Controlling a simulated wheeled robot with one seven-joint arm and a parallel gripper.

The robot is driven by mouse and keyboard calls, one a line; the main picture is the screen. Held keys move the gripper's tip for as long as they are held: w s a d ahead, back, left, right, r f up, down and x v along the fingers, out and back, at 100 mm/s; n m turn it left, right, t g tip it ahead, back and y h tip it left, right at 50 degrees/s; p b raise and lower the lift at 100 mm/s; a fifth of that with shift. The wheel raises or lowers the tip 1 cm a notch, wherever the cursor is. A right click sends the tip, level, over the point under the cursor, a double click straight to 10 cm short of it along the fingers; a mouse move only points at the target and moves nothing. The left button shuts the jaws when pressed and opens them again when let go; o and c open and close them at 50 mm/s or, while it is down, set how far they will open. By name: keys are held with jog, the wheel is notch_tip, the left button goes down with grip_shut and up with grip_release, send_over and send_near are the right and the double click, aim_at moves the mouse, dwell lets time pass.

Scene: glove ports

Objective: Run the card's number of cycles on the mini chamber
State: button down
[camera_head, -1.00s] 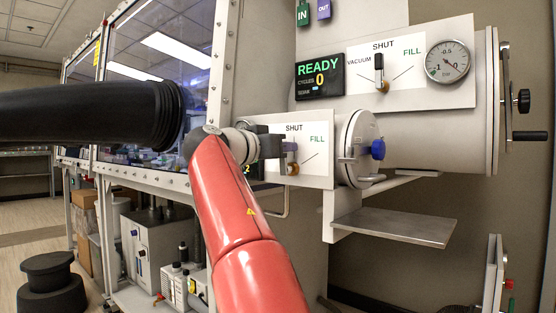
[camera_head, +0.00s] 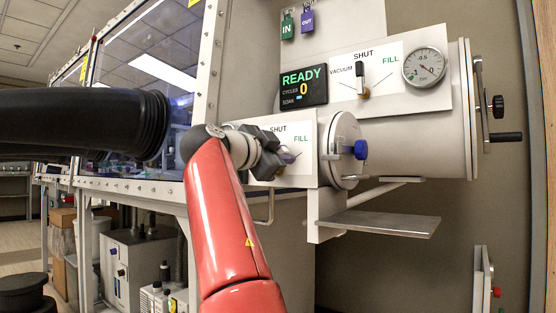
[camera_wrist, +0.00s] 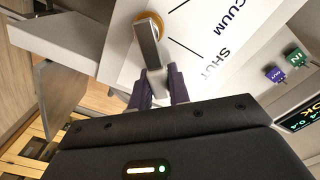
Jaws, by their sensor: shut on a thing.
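The mini chamber (camera_head: 342,148) is the small cylinder with a round door and a blue knob, below the large chamber. Its valve panel (camera_head: 303,142) reads SHUT and FILL. My gripper (camera_head: 284,160) is at this panel, shut on the valve handle, and covers its left part. In the wrist view the two dark purple fingers (camera_wrist: 158,90) close on the end of the grey valve handle (camera_wrist: 148,42), which turns on a brass hub. VACUUM and SHUT show beside it. Which mark the handle points to is hard to tell. No card can be made out.
The large chamber's display (camera_head: 304,86) reads READY, CYCLES 0. Its valve handle (camera_head: 360,76) stands upright toward SHUT, near a round gauge (camera_head: 425,67). A metal shelf (camera_head: 385,223) juts out below the mini chamber. A black glove sleeve (camera_head: 90,122) extends at left, close to my arm.

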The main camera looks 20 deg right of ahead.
jog(key=shift+s+d+f+m+b, duration=0.2)
jog(key=shift+f+m+b, duration=0.3)
jog(key=shift+m, duration=0.6)
jog(key=c, duration=1.3)
grip_release()
jog(key=shift+s, duration=0.1)
jog(key=shift+b+v, duration=0.45)
jog(key=shift+v, duration=3.45)
